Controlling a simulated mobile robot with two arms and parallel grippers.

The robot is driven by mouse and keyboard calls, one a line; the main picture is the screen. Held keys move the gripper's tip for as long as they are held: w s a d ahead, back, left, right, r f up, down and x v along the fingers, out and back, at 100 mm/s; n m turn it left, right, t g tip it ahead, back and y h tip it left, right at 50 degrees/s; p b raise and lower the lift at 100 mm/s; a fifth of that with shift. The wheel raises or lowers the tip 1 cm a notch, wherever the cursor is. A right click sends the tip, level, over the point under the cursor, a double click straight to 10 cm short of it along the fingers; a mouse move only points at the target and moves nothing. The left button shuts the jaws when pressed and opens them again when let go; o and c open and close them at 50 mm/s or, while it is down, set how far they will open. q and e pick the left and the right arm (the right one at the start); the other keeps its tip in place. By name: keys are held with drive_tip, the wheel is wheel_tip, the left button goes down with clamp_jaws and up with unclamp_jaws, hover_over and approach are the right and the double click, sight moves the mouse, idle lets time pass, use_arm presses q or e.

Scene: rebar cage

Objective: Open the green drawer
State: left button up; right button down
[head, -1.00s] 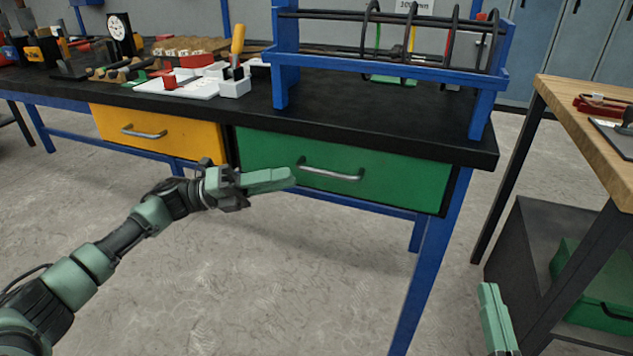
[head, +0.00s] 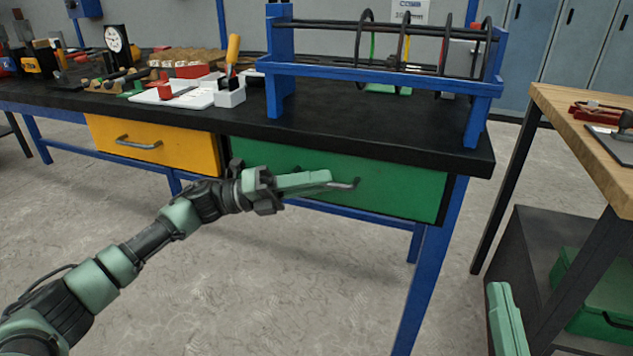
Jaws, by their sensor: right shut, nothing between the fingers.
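The green drawer (head: 400,192) sits under the right part of the black-topped bench, and its front looks flush with the frame. Its metal handle (head: 347,185) shows only at the right end; the rest is hidden behind my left gripper. My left gripper (head: 328,179) is in front of the handle, with its fingers pointing right along it. I cannot tell whether the fingers touch the handle or whether they are open, as they overlap in this view. My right gripper (head: 506,318) is shut and empty at the lower right, well away from the drawer.
A yellow drawer (head: 155,146) is to the left under the same bench. A blue rack with black rebar hoops (head: 380,68) stands on the bench top. A wooden table (head: 580,125) is at the right, with a green case (head: 600,320) below it. The floor in front is clear.

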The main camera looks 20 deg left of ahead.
use_arm(q)
clamp_jaws()
idle(1.1)
drive_tip(key=shift+f, duration=0.1)
